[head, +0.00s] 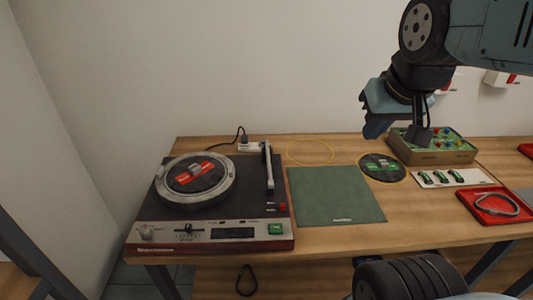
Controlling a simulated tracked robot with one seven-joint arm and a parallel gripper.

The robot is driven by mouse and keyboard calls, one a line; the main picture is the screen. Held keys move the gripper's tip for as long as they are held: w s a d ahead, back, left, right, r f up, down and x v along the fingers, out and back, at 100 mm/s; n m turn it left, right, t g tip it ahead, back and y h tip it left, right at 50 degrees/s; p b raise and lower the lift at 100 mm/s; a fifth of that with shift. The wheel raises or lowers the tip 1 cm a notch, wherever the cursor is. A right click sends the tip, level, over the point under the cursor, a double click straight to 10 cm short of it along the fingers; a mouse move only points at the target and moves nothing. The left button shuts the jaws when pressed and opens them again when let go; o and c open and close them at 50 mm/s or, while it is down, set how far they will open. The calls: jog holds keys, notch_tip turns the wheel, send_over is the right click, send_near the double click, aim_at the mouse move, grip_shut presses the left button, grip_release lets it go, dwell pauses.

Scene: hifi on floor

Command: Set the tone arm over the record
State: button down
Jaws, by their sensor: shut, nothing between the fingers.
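A turntable (226,226) stands at the left end of the wooden bench. Its platter (228,188) carries a dark record (197,177) with a red label. The tone arm (268,163) is a light bar at the right side of the deck, lying front to back, beside the platter and not over the record. My gripper (420,136) hangs over the back right of the bench, near the box of coloured parts, well to the right of the turntable. It is shut and empty.
A green mat (335,196) lies right of the turntable. Behind it are a yellow ring outline (310,141) and a dark disc (382,167). A box (430,157), a white card (447,184) and a red tray with a cable (478,203) fill the right.

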jog(key=c, duration=1.8)
grip_release()
jog(key=shift+o, duration=0.7)
jog(key=shift+w, duration=0.1)
jog(key=o, duration=0.5)
jog(key=shift+g+y, duration=0.4)
jog(key=shift+g, duration=0.3)
jog(key=w, duration=0.1)
jog(key=w+a, duration=0.1)
jog(key=w, duration=0.1)
jog(key=w+a, duration=0.1)
jog(key=w, duration=0.1)
jog(key=shift+w+a, duration=0.1)
jog(key=shift+w, duration=0.15)
jog(key=g, duration=0.4)
send_over(269, 165)
notch_tip(269, 165, down, 9)
jog(key=shift+h, duration=0.4)
notch_tip(269, 165, down, 14)
jog(key=shift+r, duration=0.1)
grip_shut()
